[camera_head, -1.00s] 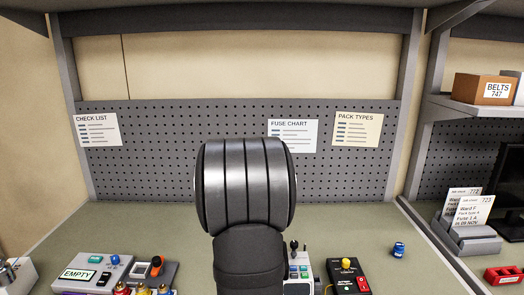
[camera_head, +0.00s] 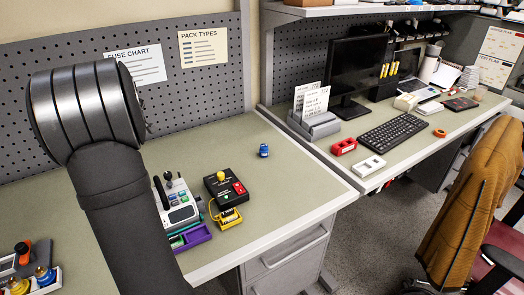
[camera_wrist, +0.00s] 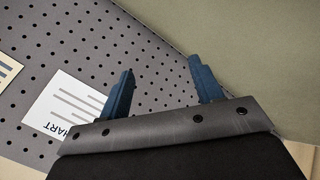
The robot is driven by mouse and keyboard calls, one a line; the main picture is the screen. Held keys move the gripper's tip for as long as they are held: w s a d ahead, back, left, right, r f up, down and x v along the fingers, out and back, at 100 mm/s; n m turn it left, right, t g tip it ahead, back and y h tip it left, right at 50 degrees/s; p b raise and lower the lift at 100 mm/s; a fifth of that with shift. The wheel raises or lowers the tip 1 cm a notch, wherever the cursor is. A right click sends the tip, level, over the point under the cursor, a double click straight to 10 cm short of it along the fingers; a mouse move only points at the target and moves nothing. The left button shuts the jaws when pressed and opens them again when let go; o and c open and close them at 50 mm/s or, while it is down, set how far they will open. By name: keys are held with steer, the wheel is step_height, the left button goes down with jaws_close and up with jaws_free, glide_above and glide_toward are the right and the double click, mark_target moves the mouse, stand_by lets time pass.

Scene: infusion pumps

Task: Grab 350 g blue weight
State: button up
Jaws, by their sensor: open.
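A small blue weight (camera_head: 263,150) stands alone on the green bench top, to the right of the black box with the yellow knob; its marking is too small to read. Another weight with a blue top (camera_head: 45,275) sits at the lower left in a white holder. My gripper (camera_wrist: 161,70) is open and empty in the wrist view, its two dark blue fingers apart in front of the pegboard and the bench edge. My arm fills the left of the head view and hides the gripper there. No weight shows in the wrist view.
A black box with a yellow knob (camera_head: 224,184), a yellow connector (camera_head: 229,217) and a device with a purple tray (camera_head: 192,238) lie near my arm. A card holder (camera_head: 314,123) and a red block (camera_head: 344,146) stand to the right. The bench around the lone blue weight is clear.

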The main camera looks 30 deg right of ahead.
steer(key=s+d+m+g+h, duration=0.1)
steer(key=s+d+m+g, duration=0.15)
steer(key=d+m, duration=1.25)
steer(key=m+g, duration=0.3)
steer(key=m, duration=0.1)
glide_toward(264, 145)
steer(key=x, duration=0.5)
steer(key=shift+d+r, duration=0.1)
steer(key=shift+d, duration=0.2)
steer(key=shift+a+x, duration=0.2)
steer(key=shift+x, duration=1.1)
steer(key=shift+a+x, duration=0.15)
steer(key=shift+x, duration=1.15)
steer(key=shift+s, duration=0.15)
jaws_close()
